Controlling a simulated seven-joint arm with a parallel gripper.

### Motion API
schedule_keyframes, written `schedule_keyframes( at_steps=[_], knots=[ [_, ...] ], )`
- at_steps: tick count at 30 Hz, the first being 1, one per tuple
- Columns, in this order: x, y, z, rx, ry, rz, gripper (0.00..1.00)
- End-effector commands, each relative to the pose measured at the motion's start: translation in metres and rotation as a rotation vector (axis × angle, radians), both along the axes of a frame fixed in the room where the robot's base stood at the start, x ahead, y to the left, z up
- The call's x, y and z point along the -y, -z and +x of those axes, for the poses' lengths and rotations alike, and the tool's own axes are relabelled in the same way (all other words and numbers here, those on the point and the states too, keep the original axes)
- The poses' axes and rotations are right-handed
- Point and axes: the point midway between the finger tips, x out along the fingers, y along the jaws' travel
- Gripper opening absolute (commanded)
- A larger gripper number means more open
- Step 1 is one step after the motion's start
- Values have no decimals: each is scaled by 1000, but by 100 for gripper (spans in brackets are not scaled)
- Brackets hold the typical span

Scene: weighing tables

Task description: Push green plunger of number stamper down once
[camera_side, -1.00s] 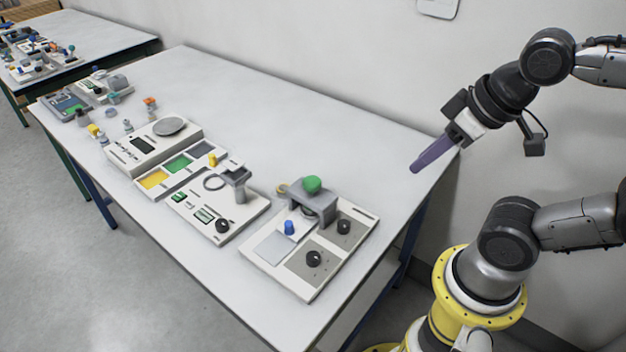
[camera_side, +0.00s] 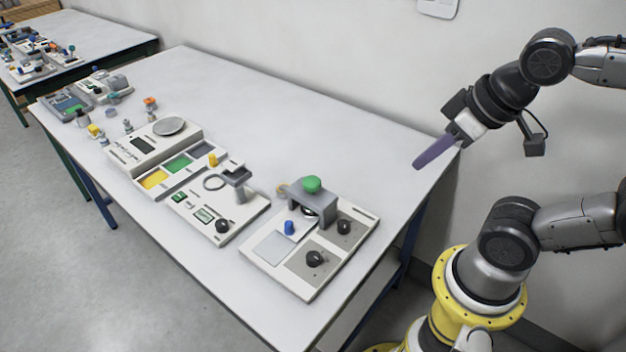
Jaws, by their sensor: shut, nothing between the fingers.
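The number stamper (camera_side: 327,205) is a grey bracket with a round green plunger (camera_side: 312,184) on top. It stands at the back of a white panel (camera_side: 277,280) near the table's right end. The plunger sits raised above the bracket. My gripper (camera_side: 418,165) has long purple fingers, shut with nothing between them. It is in the air to the right of the stamper and higher up, near the table's right edge, clearly apart from the plunger. The part under the bracket is mostly hidden.
The panel also bears a blue peg (camera_side: 289,227) and black knobs (camera_side: 315,258). Left of it are a second panel with a ring (camera_side: 214,182), a tray of coloured squares (camera_side: 178,163) and a scale (camera_side: 170,126). The back of the table (camera_side: 300,110) is clear up to the wall.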

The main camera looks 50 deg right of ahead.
Motion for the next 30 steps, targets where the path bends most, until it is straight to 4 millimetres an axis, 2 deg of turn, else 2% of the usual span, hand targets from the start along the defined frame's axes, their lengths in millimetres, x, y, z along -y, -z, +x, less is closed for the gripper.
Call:
schedule_keyframes(
  at_steps=[25,28,30],
  knots=[
    [0,0,0,2,7,4,0],
    [-1,-6,8,42,45,31,0],
    [-3,-17,22,99,85,67,0]
  ],
)
